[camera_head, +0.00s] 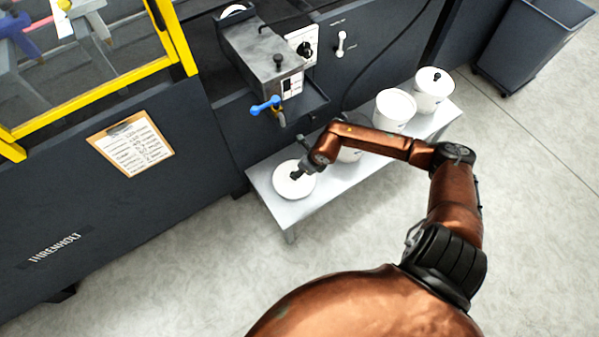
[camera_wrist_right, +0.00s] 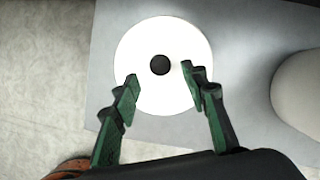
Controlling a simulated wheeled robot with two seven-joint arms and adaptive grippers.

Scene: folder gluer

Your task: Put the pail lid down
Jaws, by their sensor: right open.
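The pail lid (camera_head: 291,186) is a white disc with a black knob in its middle. It lies on the left end of a low grey bench (camera_head: 261,181). In the right wrist view the lid (camera_wrist_right: 150,90) lies flat, its black knob (camera_wrist_right: 160,65) just beyond and between my fingertips. My right gripper (camera_head: 297,174) is over the lid; its green fingers (camera_wrist_right: 162,75) are open, one on each side of the knob and apart from it. My left gripper is not in view.
White pails (camera_head: 394,108) stand along the bench; one at the right end has a lid with a black knob (camera_head: 436,76). One pail is partly hidden behind my right arm. A grey machine box with a blue-handled valve (camera_head: 265,106) overhangs the bench's back. A dark bin (camera_head: 530,40) stands at the upper right.

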